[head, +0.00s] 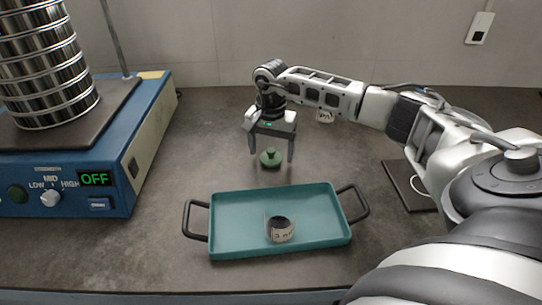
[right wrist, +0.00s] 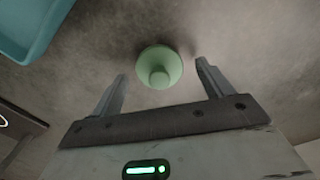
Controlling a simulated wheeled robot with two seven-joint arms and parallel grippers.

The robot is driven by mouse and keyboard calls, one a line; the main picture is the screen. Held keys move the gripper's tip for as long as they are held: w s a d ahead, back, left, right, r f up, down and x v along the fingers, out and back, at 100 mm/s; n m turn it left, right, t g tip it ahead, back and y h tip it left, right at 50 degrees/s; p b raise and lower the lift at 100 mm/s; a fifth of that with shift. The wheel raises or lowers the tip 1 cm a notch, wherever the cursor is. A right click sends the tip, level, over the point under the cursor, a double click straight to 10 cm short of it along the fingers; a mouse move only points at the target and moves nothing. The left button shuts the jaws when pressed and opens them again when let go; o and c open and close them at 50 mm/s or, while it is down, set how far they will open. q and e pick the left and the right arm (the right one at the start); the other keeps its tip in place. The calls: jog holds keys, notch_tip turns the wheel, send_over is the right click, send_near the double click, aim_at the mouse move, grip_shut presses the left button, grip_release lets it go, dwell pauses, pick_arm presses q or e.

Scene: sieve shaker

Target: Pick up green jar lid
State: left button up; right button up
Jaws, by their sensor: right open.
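The green jar lid (head: 270,158) lies on the grey counter behind the tray, its round knob facing up. In the right wrist view the lid (right wrist: 159,67) is a pale green disc just beyond the fingertips, about midway between them. My right gripper (head: 270,157) is open and empty, pointing down at the lid with a finger on each side; its fingers also show in the right wrist view (right wrist: 161,68). I cannot tell the exact height of the fingertips above the counter. My left gripper is out of view.
A teal tray (head: 225,239) with black handles stands in front, holding a small labelled jar (head: 280,230). Another labelled container (head: 325,116) is partly hidden behind my right arm. The blue sieve shaker (head: 120,185), reading OFF, stands left. A dark flat pad (head: 405,185) lies right.

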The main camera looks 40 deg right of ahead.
jog(key=shift+f, duration=0.5)
jog(key=c, duration=1)
jog(key=shift+c, duration=0.3)
jog(key=shift+r, duration=0.1)
